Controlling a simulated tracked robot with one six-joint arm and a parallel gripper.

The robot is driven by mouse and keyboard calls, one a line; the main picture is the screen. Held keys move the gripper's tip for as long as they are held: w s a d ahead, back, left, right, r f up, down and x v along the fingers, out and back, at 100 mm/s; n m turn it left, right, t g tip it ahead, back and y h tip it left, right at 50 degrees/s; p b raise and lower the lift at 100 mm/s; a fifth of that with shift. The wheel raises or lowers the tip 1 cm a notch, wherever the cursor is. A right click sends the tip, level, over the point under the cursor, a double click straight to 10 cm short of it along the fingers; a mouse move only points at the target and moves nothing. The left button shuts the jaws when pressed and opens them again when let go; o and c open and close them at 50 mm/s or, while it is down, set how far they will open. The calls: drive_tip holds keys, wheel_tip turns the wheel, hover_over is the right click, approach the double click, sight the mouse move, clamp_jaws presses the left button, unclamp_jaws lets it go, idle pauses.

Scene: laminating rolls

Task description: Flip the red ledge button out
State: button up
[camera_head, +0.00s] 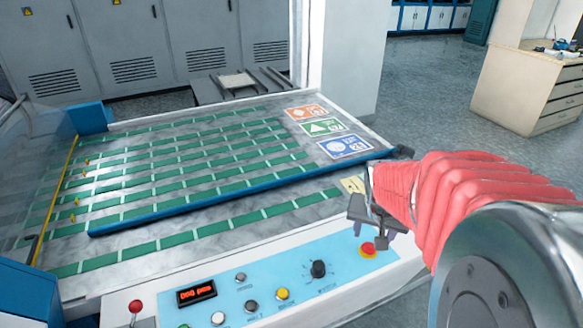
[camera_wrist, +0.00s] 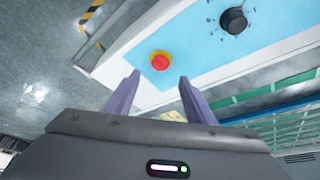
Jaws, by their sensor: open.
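The red button (camera_head: 368,248) sits on a yellow base near the right end of the light-blue control panel (camera_head: 330,285). In the wrist view the red button (camera_wrist: 161,62) shows just beyond the fingertips, roughly midway between them. My gripper (camera_head: 372,232) is above and close to the button in the head view. In the wrist view my gripper (camera_wrist: 158,80) has its two fingers spread apart with nothing between them. I cannot tell how large the gap to the button is.
A black rotary knob (camera_head: 318,269) and a yellow button (camera_head: 282,294) lie left of the red button. A red-topped lever (camera_head: 136,307) stands at the panel's left end. The conveyor bed with green strips (camera_head: 185,238) lies behind. Open floor is to the right.

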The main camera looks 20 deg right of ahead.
sight(369, 247)
drive_tip(key=shift+x, duration=4.4)
drive_tip(key=shift+a, duration=0.1)
clamp_jaws()
